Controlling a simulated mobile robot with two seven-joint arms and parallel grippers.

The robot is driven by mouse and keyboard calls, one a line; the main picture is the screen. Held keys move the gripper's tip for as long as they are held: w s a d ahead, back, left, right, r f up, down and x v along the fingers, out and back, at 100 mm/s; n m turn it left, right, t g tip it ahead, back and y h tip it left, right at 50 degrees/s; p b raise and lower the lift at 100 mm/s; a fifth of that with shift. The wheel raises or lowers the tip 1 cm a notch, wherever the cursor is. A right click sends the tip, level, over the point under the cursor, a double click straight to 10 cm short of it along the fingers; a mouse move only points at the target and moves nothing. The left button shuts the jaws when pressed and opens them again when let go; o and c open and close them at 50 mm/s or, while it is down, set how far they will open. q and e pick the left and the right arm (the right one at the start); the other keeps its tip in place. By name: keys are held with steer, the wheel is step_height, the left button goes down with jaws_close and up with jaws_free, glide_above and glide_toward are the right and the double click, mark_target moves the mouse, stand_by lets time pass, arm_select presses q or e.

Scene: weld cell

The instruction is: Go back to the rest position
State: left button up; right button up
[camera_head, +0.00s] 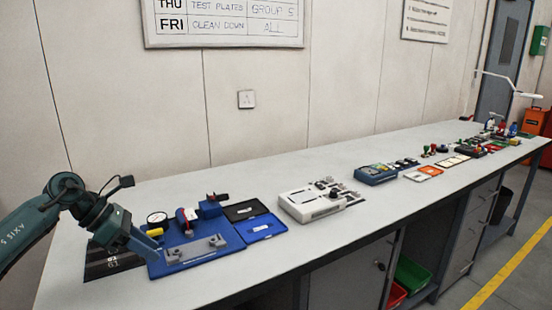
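My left gripper (145,243) comes in from the left on a dark green arm. Its fingers point down and right, over or beside the left part of a blue mat (190,262) on the bench. At this size I cannot tell whether the fingers are apart or hold anything. My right gripper is not in view.
A long grey bench (275,165) runs to the back right. The blue mat carries a grey bracket-like part (195,250), a round gauge (157,218) and a blue vise-like tool (210,207). A white device (312,203) stands further right. The bench's rear strip is clear.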

arm_select(q)
steer(key=s+d+f+n+t+h+p, duration=0.1)
steer(key=s+d+n+t+h, duration=0.2)
steer(key=d+n+h, duration=0.5)
steer(key=s+d+f+n+t+h+p, duration=0.2)
steer(key=s+d+n+t, duration=0.15)
steer(key=d, duration=0.85)
steer(key=s+a+f+n+t+y+p, duration=0.1)
steer(key=s+a+f+n+y, duration=0.2)
steer(key=s+f+n+y, duration=0.4)
steer(key=s+a+f+n+t+y+p, duration=0.1)
steer(key=s+a+f+n+y, duration=0.2)
steer(key=n, duration=2.3)
steer(key=s+f+y, duration=0.4)
steer(key=s+f, duration=0.3)
steer(key=s, duration=0.2)
steer(key=shift+s+f+p, duration=0.3)
steer(key=shift+s+p, duration=0.05)
steer(key=shift+s, duration=0.05)
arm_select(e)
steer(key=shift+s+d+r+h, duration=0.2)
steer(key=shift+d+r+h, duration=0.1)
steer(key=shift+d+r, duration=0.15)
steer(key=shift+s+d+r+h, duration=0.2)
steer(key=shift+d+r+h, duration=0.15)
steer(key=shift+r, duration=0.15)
